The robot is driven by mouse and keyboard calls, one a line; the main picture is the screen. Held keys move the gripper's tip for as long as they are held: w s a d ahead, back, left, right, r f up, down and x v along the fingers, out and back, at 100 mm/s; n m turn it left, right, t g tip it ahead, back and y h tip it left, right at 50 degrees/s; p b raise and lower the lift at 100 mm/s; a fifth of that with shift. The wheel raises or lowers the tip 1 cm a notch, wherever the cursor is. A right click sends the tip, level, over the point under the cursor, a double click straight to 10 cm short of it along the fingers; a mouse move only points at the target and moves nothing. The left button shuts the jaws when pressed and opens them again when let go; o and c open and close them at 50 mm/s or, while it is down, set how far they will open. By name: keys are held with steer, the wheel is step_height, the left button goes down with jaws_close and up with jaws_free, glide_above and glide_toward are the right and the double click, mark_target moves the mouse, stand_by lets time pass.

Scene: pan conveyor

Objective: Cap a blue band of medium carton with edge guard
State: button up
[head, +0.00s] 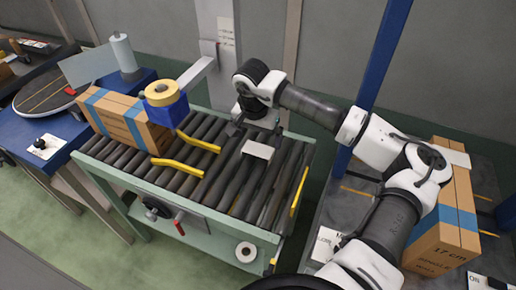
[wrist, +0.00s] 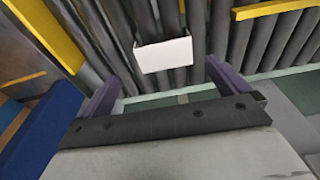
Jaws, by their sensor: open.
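A white angular piece, which looks like the edge guard (head: 257,151), lies on the conveyor rollers just in front of my gripper (head: 257,130). In the wrist view, the edge guard (wrist: 163,54) sits between and beyond the open fingers of my gripper (wrist: 165,85), apart from both. A brown carton with blue bands (head: 125,118) stands at the conveyor's left end. Another carton with a blue band (head: 447,228), marked 17 cm, stands at the right, partly behind my arm. I cannot tell which carton is the medium one.
Yellow guide rails (head: 177,167) rise over the roller conveyor (head: 225,185). A blue tape dispenser with a yellow roll (head: 162,93) stands beside the left carton. A blue post (head: 381,60) rises near my arm. The rollers around the edge guard are clear.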

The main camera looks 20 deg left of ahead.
mark_target(258, 150)
steer(key=shift+w+a+f+p, duration=0.1)
steer(key=shift+w+f+p, duration=0.25)
steer(key=shift+f, duration=0.8)
steer(key=shift+w+a+f+p, duration=0.15)
steer(key=shift+f+p, duration=0.35)
steer(key=shift+f, duration=0.6)
steer(key=shift+w+f+p, duration=0.25)
steer(key=shift+f+p, duration=0.2)
steer(key=shift+f, duration=0.7)
steer(key=c, duration=0.9)
steer(key=shift+o, duration=0.2)
steer(key=shift+r, duration=0.1)
